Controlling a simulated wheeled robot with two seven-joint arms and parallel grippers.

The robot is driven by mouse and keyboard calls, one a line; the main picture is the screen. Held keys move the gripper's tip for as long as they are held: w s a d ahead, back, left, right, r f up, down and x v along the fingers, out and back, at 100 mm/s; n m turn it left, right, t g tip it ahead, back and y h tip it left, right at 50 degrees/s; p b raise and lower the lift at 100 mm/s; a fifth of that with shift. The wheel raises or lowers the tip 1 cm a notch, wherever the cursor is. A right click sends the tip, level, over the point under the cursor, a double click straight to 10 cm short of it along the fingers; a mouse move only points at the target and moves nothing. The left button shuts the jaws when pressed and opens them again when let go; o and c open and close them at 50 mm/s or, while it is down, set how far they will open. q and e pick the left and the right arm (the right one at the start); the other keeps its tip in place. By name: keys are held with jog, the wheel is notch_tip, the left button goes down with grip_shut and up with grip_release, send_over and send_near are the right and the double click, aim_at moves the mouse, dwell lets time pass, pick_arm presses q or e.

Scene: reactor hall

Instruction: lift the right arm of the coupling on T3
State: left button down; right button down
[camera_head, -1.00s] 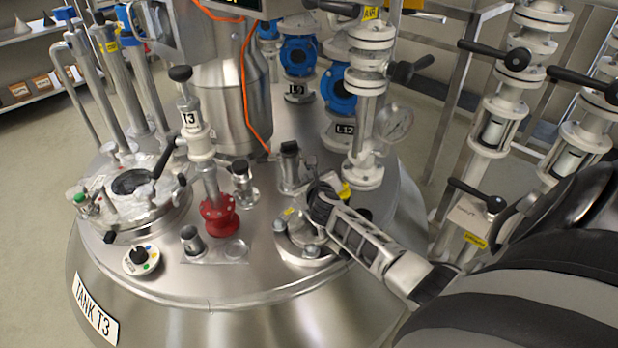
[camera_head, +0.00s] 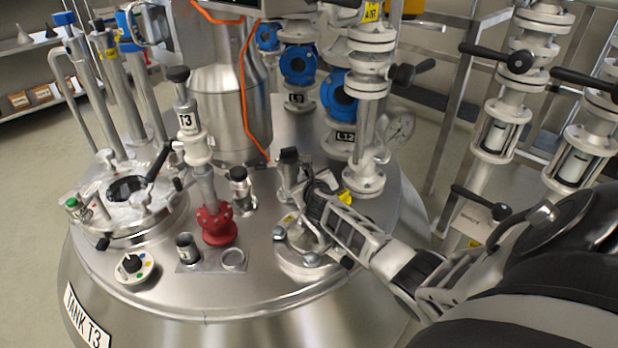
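The coupling (camera_head: 298,262) is a metal fitting on a round base on the steel lid of tank T3 (camera_head: 205,290), right of the red flange. Its lower rim and a bolt at its left show. My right gripper (camera_head: 314,200) comes in from the right, low over the coupling's right side, and hides much of it, including most of its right arm. Its dark fingertips are at or very near the fitting; I cannot tell whether they touch or grip anything. My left gripper is not in view.
A red flange (camera_head: 216,226) under the valve labelled T3 stands left of the coupling. A black-capped post (camera_head: 289,165) is just behind my gripper, and a white pipe column (camera_head: 365,150) stands behind right. A dial knob (camera_head: 132,266) sits at the front left.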

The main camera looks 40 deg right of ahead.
jog(key=shift+d+r, duration=0.1)
jog(key=shift+r, duration=0.05)
jog(key=shift+s+d+n+h+p, duration=0.1)
jog(key=shift+n+h+p, duration=0.2)
jog(key=shift+n, duration=0.2)
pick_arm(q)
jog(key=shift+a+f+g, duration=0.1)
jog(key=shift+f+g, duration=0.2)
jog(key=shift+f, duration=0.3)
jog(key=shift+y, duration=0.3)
pick_arm(e)
jog(key=c, duration=1.8)
grip_release()
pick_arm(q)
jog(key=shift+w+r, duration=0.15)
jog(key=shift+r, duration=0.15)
